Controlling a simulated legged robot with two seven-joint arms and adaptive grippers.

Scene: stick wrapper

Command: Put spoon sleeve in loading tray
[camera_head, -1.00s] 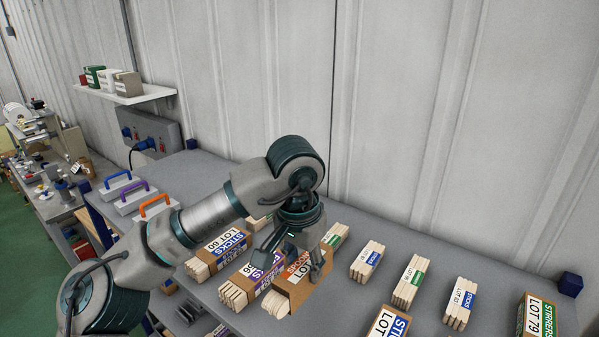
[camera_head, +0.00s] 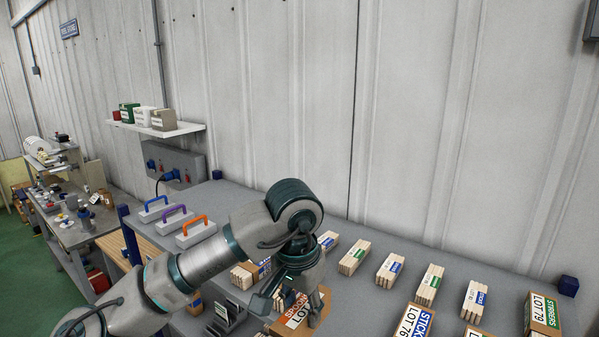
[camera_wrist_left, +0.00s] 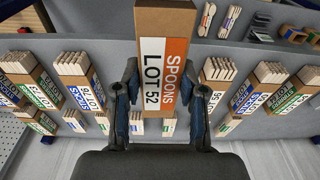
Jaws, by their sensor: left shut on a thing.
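The spoon sleeve, a brown carton with an orange and white SPOONS LOT 52 label, shows in the head view (camera_head: 298,312) and upright in the wrist view (camera_wrist_left: 165,62). My left gripper (camera_head: 291,292) is shut on it. In the wrist view the two dark fingers (camera_wrist_left: 164,98) press on its sides. In the head view my arm hides part of the sleeve and the bundles behind it. I cannot clearly pick out the loading tray. My right gripper is not in view.
Stick bundles (camera_head: 390,268) and sleeves such as LOT 79 (camera_head: 542,313) stand in rows on the grey table (camera_head: 480,268). Three grey blocks with coloured handles (camera_head: 196,232) stand at its left end. A bench with equipment (camera_head: 75,232) stands further left.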

